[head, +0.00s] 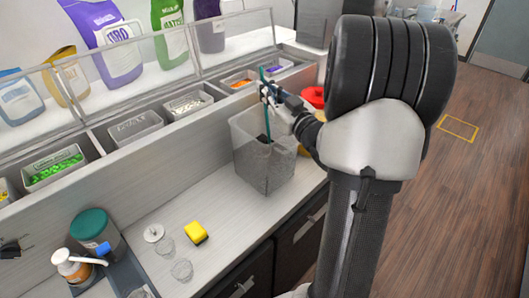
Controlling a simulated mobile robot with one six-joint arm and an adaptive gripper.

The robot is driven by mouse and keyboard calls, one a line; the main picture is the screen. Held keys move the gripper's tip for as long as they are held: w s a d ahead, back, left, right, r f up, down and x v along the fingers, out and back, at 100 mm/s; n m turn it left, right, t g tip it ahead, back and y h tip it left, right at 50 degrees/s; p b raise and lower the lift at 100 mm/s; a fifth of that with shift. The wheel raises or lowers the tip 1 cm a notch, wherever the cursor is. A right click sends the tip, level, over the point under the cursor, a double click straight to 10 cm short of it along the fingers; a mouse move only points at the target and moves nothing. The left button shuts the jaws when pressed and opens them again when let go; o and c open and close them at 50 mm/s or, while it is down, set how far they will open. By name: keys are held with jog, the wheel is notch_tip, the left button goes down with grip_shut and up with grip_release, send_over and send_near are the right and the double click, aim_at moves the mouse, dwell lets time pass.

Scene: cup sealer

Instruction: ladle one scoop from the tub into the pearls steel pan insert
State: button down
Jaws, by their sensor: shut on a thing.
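My gripper (268,92) is shut on the thin teal handle of a ladle (262,74), above the tub. The handle runs down into the clear square tub (248,158), which stands on the counter with dark contents inside. The ladle's bowl is hidden in the tub, so I cannot tell what it holds. Steel pan inserts sit in the raised rail behind: one with green contents (30,181), two pale ones (113,134) (173,108), and one with orange contents (229,82). I cannot tell which one is the pearls insert.
A clear guard (150,62) and bags, including a purple one (100,35), stand behind the inserts. A yellow sponge (196,233), clear cups (181,270), a teal-lidded jar (92,228) and a pump bottle (70,266) are at the front left. A red round thing (313,97) is beside my arm.

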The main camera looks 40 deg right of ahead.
notch_tip(320, 180, up, 17)
jog(key=p, duration=1)
jog(key=shift+p, duration=0.3)
dwell(0.6)
jog(key=shift+r, duration=0.1)
dwell(0.7)
